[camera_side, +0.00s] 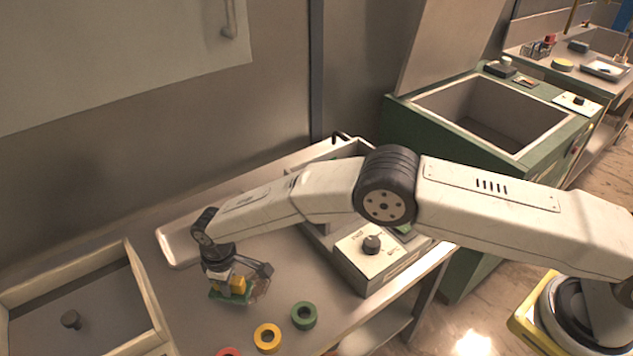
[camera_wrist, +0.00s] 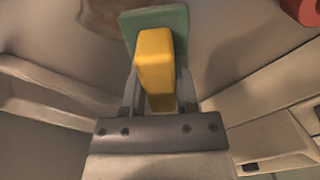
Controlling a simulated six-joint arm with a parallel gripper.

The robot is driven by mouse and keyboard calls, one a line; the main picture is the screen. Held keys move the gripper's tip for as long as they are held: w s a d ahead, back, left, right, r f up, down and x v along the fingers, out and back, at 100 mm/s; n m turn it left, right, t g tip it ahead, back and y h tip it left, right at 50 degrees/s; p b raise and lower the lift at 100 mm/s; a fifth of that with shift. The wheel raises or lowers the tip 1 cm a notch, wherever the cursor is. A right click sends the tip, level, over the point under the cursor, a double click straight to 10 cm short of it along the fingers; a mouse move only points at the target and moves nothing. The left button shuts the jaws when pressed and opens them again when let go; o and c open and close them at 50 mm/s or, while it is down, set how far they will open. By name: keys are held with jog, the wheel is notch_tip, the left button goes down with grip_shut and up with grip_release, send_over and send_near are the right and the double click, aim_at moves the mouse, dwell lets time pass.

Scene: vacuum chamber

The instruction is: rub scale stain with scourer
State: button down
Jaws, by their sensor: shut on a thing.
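The scourer, a yellow block (camera_side: 238,285) on a green pad (camera_side: 224,297), is at or just above the worktop at lower left in the side view. My gripper (camera_side: 232,277) is shut on the yellow block from above. In the wrist view the block (camera_wrist: 154,65) sits between the fingers, with the green pad (camera_wrist: 172,20) beyond it. A faint brown stain (camera_side: 261,288) lies on the worktop just right of the pad. Part of it shows in the wrist view (camera_wrist: 98,14), beside the pad. I cannot tell whether the pad touches the worktop or covers part of the stain.
Green (camera_side: 304,327), yellow (camera_side: 267,349) and red (camera_side: 228,351) rings lie near the worktop's front edge. A walled bin (camera_side: 148,290) stands left, a pale shallow tray (camera_side: 172,250) behind.

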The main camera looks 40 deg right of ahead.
aim_at(275, 276)
jog(key=shift+f, duration=1.6)
jog(key=shift+d, duration=5.45)
jog(key=shift+a, duration=5.5)
jog(key=shift+w+d+r, duration=0.1)
jog(key=shift+d, duration=5.25)
jog(key=shift+a, duration=5.4)
jog(key=shift+d+r, duration=0.1)
jog(key=shift+r, duration=4)
